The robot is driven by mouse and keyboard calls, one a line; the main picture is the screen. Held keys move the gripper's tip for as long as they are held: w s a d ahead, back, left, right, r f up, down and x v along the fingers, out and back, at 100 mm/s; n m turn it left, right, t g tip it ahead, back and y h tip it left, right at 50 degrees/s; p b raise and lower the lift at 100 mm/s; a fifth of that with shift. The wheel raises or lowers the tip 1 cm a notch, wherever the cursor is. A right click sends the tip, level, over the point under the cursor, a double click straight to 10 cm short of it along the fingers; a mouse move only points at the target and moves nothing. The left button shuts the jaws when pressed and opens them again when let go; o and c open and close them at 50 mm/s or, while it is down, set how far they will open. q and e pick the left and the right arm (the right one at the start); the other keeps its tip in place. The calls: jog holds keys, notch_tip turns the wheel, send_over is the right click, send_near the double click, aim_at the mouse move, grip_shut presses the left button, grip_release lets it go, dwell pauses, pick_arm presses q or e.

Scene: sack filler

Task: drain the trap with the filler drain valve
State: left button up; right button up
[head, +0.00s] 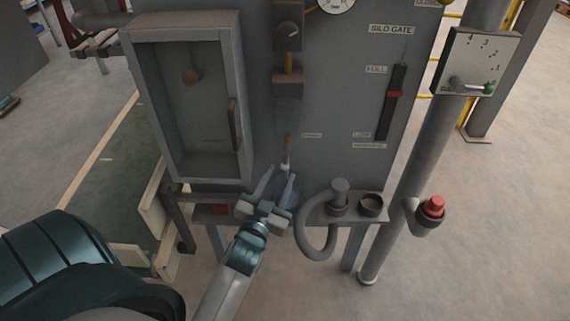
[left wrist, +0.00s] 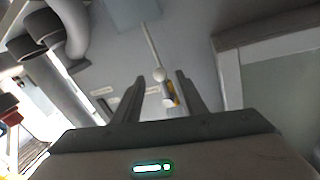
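The filler drain valve (head: 287,146) is a small brass-coloured piece with a pale stem, low on the grey cabinet front beside a small label. In the left wrist view the valve (left wrist: 170,91) shows a yellow part and a white knob between my fingertips. A bluish bowl, probably the trap (head: 287,194), sits below it, partly hidden by my gripper. My left gripper (head: 283,181) is open, its fingers pointing up at the valve from below. It also shows in the left wrist view (left wrist: 163,88). I cannot tell whether a finger touches the valve. My right gripper is not in view.
A framed window box (head: 188,178) projects left of the valve.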

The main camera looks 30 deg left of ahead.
aim_at(284, 169)
pick_arm(q)
jog(key=shift+x, duration=2.6)
grip_shut()
